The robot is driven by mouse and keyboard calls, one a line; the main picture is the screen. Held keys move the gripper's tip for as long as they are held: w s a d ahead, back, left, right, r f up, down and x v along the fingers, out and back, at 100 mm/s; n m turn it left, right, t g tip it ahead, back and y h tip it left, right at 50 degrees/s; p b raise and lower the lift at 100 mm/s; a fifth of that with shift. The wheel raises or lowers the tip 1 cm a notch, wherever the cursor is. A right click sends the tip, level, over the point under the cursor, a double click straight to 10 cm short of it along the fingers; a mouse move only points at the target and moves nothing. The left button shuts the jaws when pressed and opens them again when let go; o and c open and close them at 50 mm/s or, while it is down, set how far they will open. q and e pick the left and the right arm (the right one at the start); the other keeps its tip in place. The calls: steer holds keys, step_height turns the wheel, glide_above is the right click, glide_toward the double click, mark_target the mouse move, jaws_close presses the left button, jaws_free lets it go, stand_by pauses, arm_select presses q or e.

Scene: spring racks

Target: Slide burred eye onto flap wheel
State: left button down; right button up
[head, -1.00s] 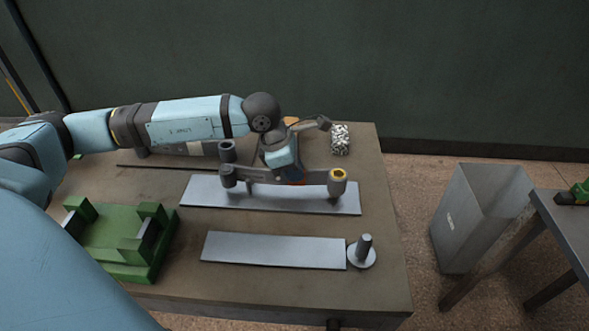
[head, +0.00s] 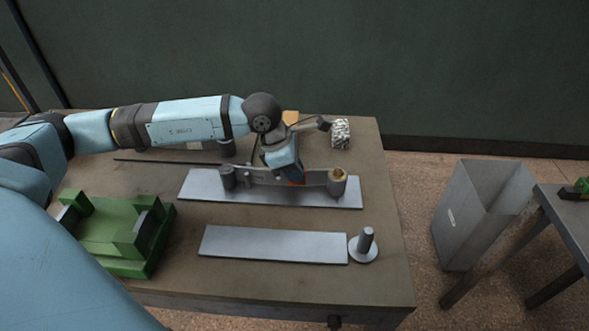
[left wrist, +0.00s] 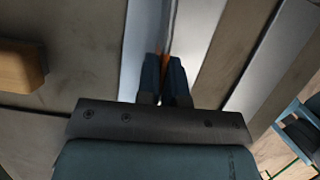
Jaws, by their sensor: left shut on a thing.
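A dark grey spring leaf (head: 262,177) with an upright round eye at each end is over the rear pale plate. Its right eye (head: 338,181) has a yellow-brown inner rim; its left eye (head: 228,177) is plain grey. My left gripper (head: 290,175) points down at the leaf's middle and is shut on it; its two dark fingertips also show in the left wrist view (left wrist: 166,75). I cannot tell whether the leaf touches the plate. A speckled black-and-white cylinder (head: 340,133), possibly the flap wheel, stands behind the right eye, apart from it. My right gripper is not in view.
The rear plate (head: 200,186) and a front plate (head: 270,245) lie on the brown table. A round-based post (head: 364,245) stands right of the front plate. A green fixture (head: 120,235) is front left, an orange block (head: 290,117) behind the gripper. A grey bin (head: 480,215) stands right.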

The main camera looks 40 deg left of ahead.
arm_select(q)
steer(key=c, duration=1.2)
jaws_free()
steer(key=shift+r, duration=0.1)
steer(key=v, duration=1.3)
steer(key=shift+s+r+p, duration=0.1)
steer(key=shift+r+p, duration=0.25)
steer(key=shift+p, duration=0.05)
